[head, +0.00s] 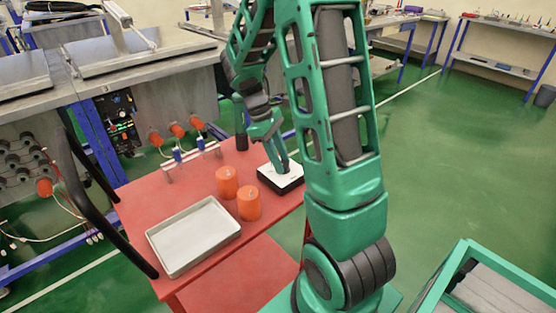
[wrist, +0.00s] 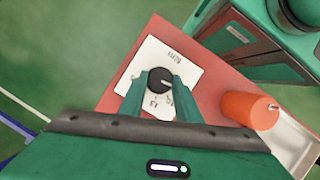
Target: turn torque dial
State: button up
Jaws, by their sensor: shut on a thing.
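The torque dial is a round black knob (wrist: 159,80) with a pale pointer mark, on a white square plate (wrist: 181,66) with dark printing. In the wrist view my gripper (wrist: 158,84) has one green finger on each side of the knob, shut on it. In the head view the dial's box (head: 283,180), white on top with black sides, sits at the right edge of the red cart. My gripper (head: 283,168) points down onto it there and hides the knob.
Two orange cylinders (head: 227,182) (head: 249,203) stand left of the dial box on the red cart (head: 137,205). A metal tray (head: 194,236) lies at the cart's front left. A black cart handle (head: 95,185) rises at the left.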

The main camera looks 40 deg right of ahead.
jog(key=m, duration=0.1)
jog(key=m+y, duration=0.1)
jog(key=m, duration=0.2)
jog(key=shift+d+m+y, duration=0.25)
jog(key=shift+m+y, duration=0.05)
jog(key=shift+y, duration=0.1)
jog(key=m+y, duration=0.1)
jog(key=m, duration=0.2)
jog(key=shift+d+m, duration=0.15)
jog(key=shift+m, duration=0.15)
jog(key=m+y, duration=0.1)
jog(key=m, duration=0.1)
jog(key=m+y, duration=0.1)
jog(key=m, duration=0.1)
jog(key=shift+d+t, duration=0.1)
jog(key=shift+t, duration=0.2)
jog(key=shift+m+t+y, duration=0.4)
jog(key=shift+m+t, duration=0.1)
jog(key=shift+m, duration=1.2)
jog(key=o, duration=1.1)
jog(key=shift+c, duration=0.2)
jog(key=shift+s, duration=0.1)
